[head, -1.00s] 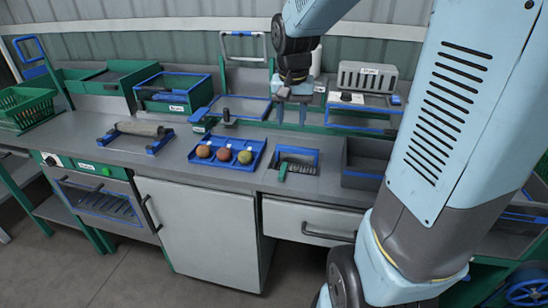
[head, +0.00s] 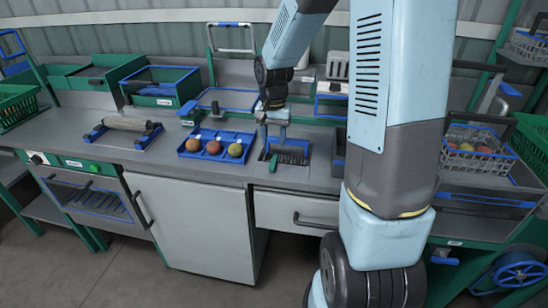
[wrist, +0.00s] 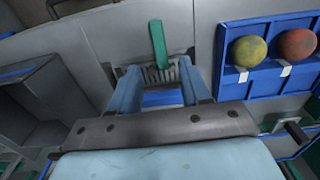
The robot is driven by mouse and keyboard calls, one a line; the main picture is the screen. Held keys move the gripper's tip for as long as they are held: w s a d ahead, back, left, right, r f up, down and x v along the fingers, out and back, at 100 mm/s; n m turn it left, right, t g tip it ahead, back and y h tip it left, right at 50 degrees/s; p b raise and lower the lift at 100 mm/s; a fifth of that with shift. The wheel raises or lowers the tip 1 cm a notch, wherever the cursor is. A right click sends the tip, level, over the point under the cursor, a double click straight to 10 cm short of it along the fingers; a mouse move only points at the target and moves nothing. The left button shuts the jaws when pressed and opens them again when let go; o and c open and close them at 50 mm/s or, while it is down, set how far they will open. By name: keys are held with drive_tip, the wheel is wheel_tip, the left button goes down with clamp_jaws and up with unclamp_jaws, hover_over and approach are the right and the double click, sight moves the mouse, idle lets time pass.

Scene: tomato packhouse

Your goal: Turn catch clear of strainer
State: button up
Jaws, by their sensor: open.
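The strainer (head: 290,157) is a grey slatted grille in a blue frame, set into the worktop right of the blue fruit tray. The catch (head: 273,161) is a short green bar lying across the strainer's near left edge. My gripper (head: 274,134) is open, pointing down above the strainer, and hides part of its frame. In the wrist view, the strainer's slats (wrist: 162,75) show between the two open blue fingers (wrist: 158,68). The green catch (wrist: 158,43) lies just beyond the fingertips, and nothing is between them. The height gap is hard to judge.
The blue tray (head: 196,156) with several round fruits sits close left of the strainer. A roller on a blue stand (head: 128,124) is further left. A drawer (head: 296,207) is below the strainer. A wire basket of fruit (head: 476,160) stands far right.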

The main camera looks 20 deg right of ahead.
sight(274, 160)
wheel_tip(274, 160, down, 8)
drive_tip(key=shift+r, duration=0.2)
idle(0.3)
clamp_jaws()
idle(0.3)
